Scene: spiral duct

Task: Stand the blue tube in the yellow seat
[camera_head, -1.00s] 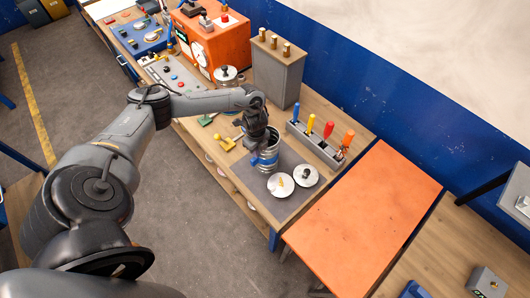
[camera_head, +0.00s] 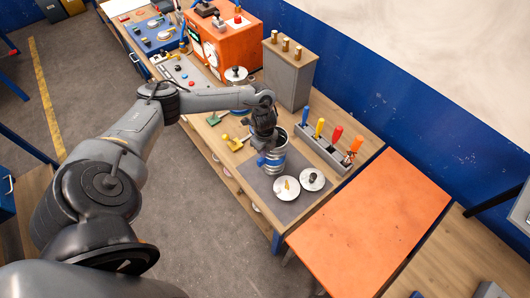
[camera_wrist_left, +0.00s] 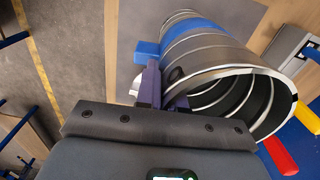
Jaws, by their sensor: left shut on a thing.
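The blue tube is a ribbed grey metal duct with a blue band and a blue side block. It stands about upright over the grey mat in the head view (camera_head: 273,162); whether its foot touches the mat is unclear. It fills the upper right of the left wrist view (camera_wrist_left: 205,50), its open end towards the camera. My right gripper is out of view.
Two round metal discs (camera_head: 286,188) lie on the grey mat (camera_head: 263,185) in front of the tube, one with a yellow mark. A rack (camera_head: 322,150) of coloured handles and a tall grey box (camera_head: 288,75) stand behind. The orange tabletop (camera_head: 370,225) is clear.

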